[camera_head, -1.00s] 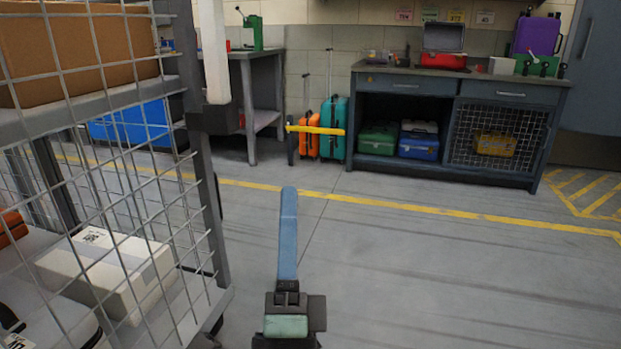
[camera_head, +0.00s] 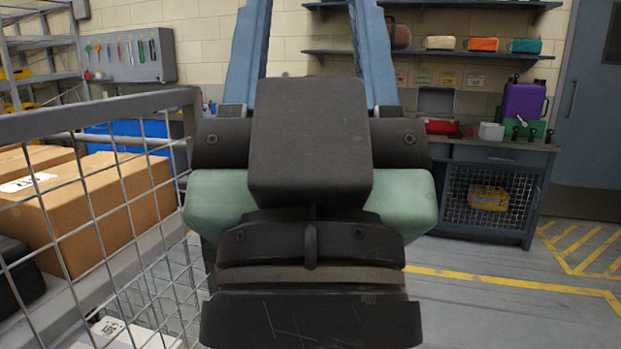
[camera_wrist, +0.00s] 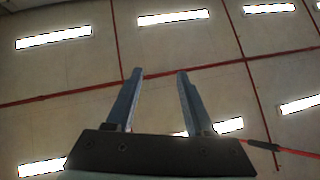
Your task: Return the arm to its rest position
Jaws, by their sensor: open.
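My gripper (camera_head: 315,50) fills the middle of the head view, raised and pointing up, with its two blue fingers apart and running past the top edge of the picture. The wrist view shows the same gripper (camera_wrist: 158,78) open, with nothing between the fingers. Behind them in that view is only the ceiling (camera_wrist: 90,75), with bright lamps and red lines. The fingertips are cut off in the head view.
A wire-mesh cart (camera_head: 95,122) with cardboard boxes (camera_head: 100,205) stands close on the left. A workbench (camera_head: 490,156) with a red toolbox (camera_head: 441,127) and a purple container (camera_head: 522,100) is at the back right. The floor (camera_head: 480,320) at the right is clear.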

